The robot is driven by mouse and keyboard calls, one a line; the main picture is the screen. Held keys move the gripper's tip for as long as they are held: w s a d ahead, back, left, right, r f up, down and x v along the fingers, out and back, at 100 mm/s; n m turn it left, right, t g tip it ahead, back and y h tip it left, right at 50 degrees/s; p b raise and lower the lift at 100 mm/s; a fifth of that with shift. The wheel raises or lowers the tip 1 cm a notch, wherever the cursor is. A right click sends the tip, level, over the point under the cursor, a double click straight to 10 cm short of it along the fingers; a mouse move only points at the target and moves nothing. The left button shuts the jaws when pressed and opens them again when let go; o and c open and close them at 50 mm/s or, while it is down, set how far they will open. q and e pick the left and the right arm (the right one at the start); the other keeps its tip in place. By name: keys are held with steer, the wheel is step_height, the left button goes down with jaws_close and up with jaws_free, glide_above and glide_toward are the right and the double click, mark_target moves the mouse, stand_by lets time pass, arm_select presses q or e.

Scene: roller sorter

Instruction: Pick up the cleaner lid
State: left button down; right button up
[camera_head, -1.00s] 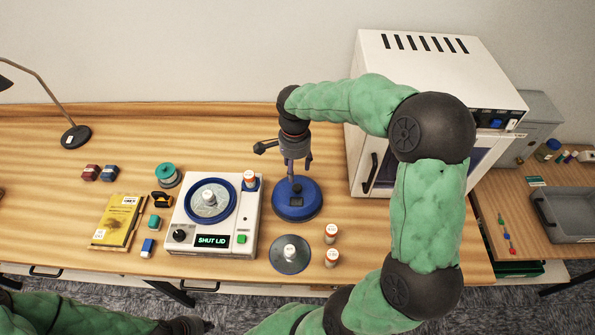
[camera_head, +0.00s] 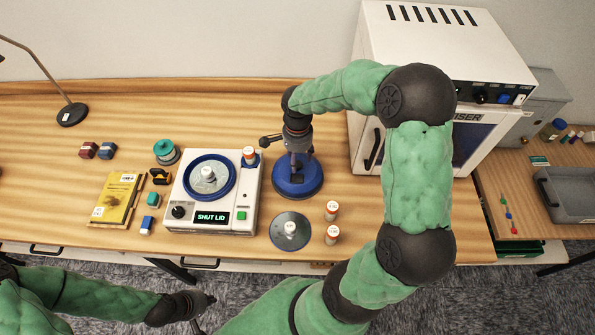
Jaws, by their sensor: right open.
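A round blue lid (camera_head: 297,184) with a dark square grip on top lies on the table, right of the white cleaner machine (camera_head: 245,205). The machine has an open bowl with a blue rim, and its display reads "SHUT LID". My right gripper (camera_head: 298,163) is open and points down over the lid's middle, close to the grip. I cannot tell whether it touches the grip. My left gripper (camera_head: 206,310) is low in the picture, in front of the table and away from the lid; its fingers are too small to read.
A grey disc (camera_head: 283,239) with a white-topped piece lies in front of the lid. Two white vials with orange bands (camera_head: 331,211) (camera_head: 332,236) stand beside it. A white oven (camera_head: 440,60) stands at the right. A yellow book (camera_head: 117,200) and small items lie at the left.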

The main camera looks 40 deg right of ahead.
step_height(320, 180, down, 2)
jaws_close()
stand_by(0.4)
